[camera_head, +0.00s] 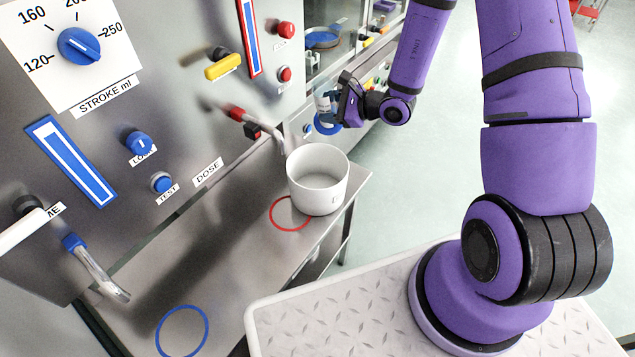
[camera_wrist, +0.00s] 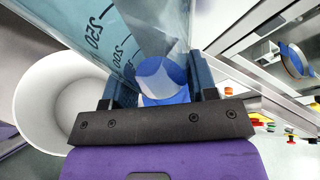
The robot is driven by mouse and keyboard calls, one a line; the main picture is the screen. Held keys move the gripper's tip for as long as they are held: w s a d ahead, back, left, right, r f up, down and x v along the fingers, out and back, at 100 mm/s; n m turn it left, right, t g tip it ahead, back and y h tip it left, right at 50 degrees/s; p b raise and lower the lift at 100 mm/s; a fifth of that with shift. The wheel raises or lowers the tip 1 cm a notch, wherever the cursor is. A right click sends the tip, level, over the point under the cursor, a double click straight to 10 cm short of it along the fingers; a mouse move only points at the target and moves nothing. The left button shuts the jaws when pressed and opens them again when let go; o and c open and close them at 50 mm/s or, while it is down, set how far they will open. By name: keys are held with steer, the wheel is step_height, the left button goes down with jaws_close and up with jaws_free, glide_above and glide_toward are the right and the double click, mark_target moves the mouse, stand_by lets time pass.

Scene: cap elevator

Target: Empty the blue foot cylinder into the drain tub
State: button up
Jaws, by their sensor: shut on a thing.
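My gripper (camera_head: 340,98) is shut on a clear graduated cylinder (camera_head: 325,103) with a blue foot (camera_head: 327,124). In the head view the cylinder looks about upright, beyond and above the white tub (camera_head: 318,182). In the wrist view the cylinder (camera_wrist: 112,38) shows dark printed marks and its blue foot (camera_wrist: 162,82) between my fingers. Its wall looks teal at the left, but I cannot tell the liquid level.
The steel panel (camera_head: 190,90) with knobs, levers and a red-handled spout (camera_head: 262,128) rises at the left, the spout close to the tub. An empty blue ring (camera_head: 182,331) marks the shelf nearer me. Open floor (camera_head: 430,150) lies right of the shelf.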

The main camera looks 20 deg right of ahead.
steer(key=shift+w, duration=0.1)
steer(key=shift+w+d+n, duration=0.15)
steer(key=shift+n, duration=0.15)
steer(key=shift+w, duration=0.1)
steer(key=shift+w+d+n+t, duration=0.15)
steer(key=shift+n+t, duration=0.15)
steer(key=shift+t, duration=0.1)
steer(key=shift+f, duration=0.1)
stand_by(0.3)
steer(key=shift+w+d+n, duration=0.15)
steer(key=shift+w+n, duration=0.05)
steer(key=shift+n, duration=0.1)
stand_by(0.3)
steer(key=shift+w+d+f+t, duration=0.1)
steer(key=shift+w+f+t, duration=0.05)
steer(key=shift+t, duration=0.15)
steer(key=shift+n, duration=0.3)
